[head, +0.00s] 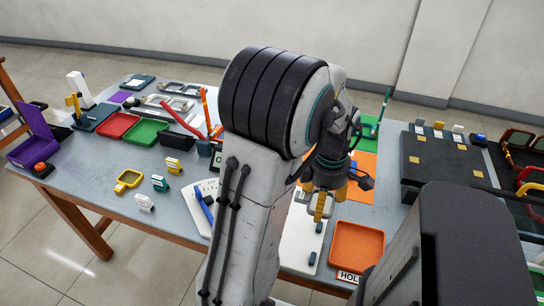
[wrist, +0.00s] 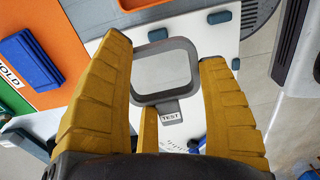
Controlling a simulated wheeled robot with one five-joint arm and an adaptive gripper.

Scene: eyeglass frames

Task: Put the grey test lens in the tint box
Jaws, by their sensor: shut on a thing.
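My gripper (head: 321,206) is over the white board right of the middle of the table. In the wrist view its yellow fingers (wrist: 165,60) are closed around the grey test lens, a squarish frame with a tab (wrist: 170,106) marked TEST. The lens is held between the fingers, above the white board.
An orange tray (head: 357,247) with a HOLD label lies right of my gripper. A red tray (head: 117,126), a green tray (head: 146,132) and a red button (head: 41,169) are at the left. A yellow frame (head: 128,180) and small tagged blocks lie between. My arm hides the table's middle.

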